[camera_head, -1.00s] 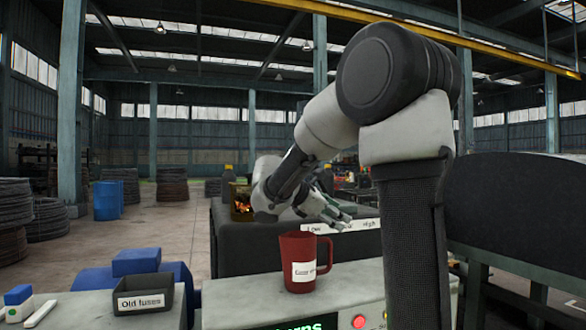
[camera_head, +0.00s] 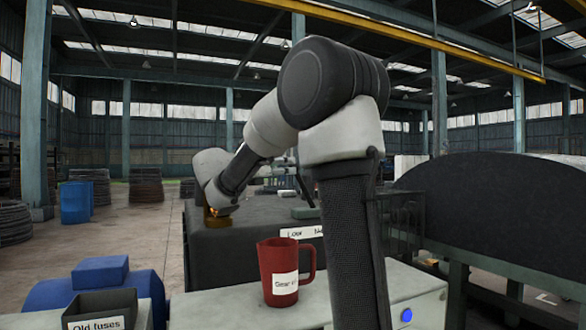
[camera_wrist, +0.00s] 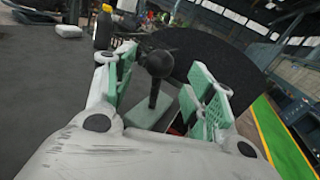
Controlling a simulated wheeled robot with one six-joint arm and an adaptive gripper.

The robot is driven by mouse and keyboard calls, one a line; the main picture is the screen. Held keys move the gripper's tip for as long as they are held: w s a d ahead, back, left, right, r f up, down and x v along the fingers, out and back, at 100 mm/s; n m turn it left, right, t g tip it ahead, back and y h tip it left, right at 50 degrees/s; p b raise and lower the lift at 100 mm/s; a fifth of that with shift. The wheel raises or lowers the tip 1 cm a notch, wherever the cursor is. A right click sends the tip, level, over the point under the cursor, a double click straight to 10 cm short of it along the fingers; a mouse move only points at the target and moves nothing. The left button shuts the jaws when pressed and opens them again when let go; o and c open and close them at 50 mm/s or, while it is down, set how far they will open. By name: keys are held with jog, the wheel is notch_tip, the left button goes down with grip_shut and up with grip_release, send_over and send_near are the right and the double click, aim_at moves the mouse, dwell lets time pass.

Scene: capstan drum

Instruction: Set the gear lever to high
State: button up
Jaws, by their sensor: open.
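The gear lever (camera_wrist: 155,88), a black stick with a round ball knob, stands up from a pale green base plate (camera_wrist: 147,116) in the wrist view. My gripper (camera_wrist: 164,68) is open, with a green-padded finger on each side of the lever. I cannot tell whether either finger touches it. In the head view my arm hides most of the gripper. A white label (camera_head: 301,232) on the dark housing (camera_head: 225,262) reads "Low" on its left; my arm covers its right part. A thin dark slanted stick near the label may be the lever.
A red jug (camera_head: 279,262) labelled "Gear" stands on the pale counter (camera_head: 215,308) in front of the housing. A dark "Old fuses" bin (camera_head: 105,306) is at lower left. A blue button (camera_head: 407,315) sits at right. A large dark drum (camera_head: 490,220) fills the right side.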

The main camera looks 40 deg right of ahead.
aim_at(290, 166)
jog(key=x, duration=0.6)
jog(key=shift+d, duration=0.3)
jog(key=shift+c, duration=0.5)
grip_shut()
